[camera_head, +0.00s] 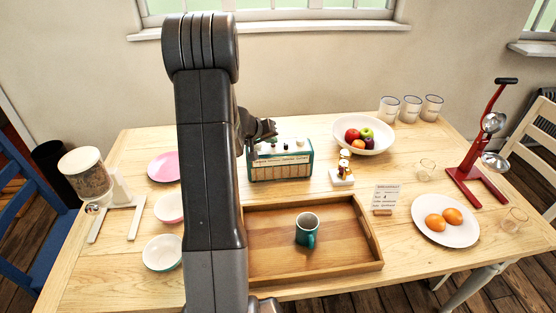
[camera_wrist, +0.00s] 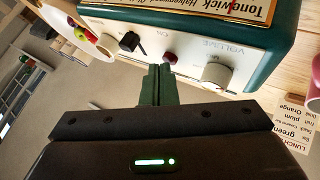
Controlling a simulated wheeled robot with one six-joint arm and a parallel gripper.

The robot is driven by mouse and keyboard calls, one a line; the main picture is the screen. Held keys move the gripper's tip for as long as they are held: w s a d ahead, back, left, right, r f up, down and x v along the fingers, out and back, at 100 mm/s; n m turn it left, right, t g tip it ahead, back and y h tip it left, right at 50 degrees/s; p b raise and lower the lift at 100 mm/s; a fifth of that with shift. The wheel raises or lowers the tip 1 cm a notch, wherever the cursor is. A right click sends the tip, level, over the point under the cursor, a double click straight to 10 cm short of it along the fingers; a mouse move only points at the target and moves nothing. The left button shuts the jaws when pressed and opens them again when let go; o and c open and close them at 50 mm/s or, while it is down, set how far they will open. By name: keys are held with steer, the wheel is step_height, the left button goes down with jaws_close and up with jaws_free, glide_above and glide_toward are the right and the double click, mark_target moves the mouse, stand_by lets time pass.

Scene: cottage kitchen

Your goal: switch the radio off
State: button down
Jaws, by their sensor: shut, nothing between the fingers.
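The radio (camera_head: 280,164) is a green box with a cream top panel, standing on the table behind the tray. In the head view my arm hides part of the scene, and my wrist is just above the radio's left end.
A wooden tray (camera_head: 345,262) with a teal mug (camera_head: 307,229) lies in front. A fruit bowl (camera_head: 378,142), egg holder (camera_head: 342,178) and menu card (camera_head: 386,197) are to the right. A pink plate (camera_head: 163,166) is left. A window wall rises behind.

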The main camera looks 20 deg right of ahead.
steer(key=shift+r, duration=0.45)
step_height(320, 180, up, 6)
steer(key=p, duration=0.2)
stand_by(0.4)
